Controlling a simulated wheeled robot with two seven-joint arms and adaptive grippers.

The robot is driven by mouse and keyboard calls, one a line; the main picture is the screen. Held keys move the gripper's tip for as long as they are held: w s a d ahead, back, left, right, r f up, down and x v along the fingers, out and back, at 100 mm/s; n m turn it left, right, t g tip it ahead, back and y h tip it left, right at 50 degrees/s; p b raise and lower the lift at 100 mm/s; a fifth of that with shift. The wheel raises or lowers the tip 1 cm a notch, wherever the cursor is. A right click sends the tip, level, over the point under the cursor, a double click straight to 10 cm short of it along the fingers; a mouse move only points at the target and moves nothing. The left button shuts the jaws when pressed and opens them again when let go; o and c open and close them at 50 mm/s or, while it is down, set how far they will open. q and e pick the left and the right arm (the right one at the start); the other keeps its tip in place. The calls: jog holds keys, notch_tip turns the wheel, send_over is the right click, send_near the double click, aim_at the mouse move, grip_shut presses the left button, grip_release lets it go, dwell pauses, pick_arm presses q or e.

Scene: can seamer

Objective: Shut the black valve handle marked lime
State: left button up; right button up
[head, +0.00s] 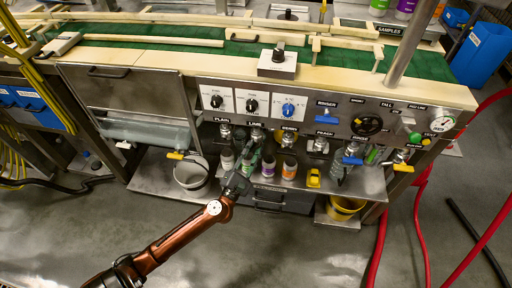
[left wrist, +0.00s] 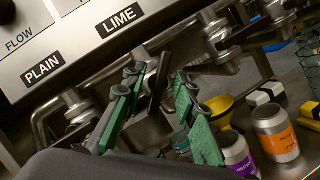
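The lime valve (head: 257,134) sits under the LIME label on the front of the steel panel, between the plain and berry valves. In the left wrist view the LIME label (left wrist: 120,19) is at the top. A black valve handle (left wrist: 159,84) shows below it, slanting between the fingers of my left gripper (left wrist: 160,105). The green-padded fingers are apart, one on each side of the handle; I cannot tell whether either touches it. In the head view my left gripper (head: 243,176) is low in front of the lime valve and hides part of it. My right gripper is not in view.
The plain valve (head: 225,131) is left of the lime one. A grey bucket (head: 191,174) stands at left; red hoses (head: 421,225) run at right.

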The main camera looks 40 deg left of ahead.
pick_arm(q)
jog(key=shift+w+a+r, duration=0.15)
jog(key=shift+w+r, duration=0.05)
jog(key=shift+w, duration=0.5)
jog(key=shift+c, duration=0.7)
grip_shut()
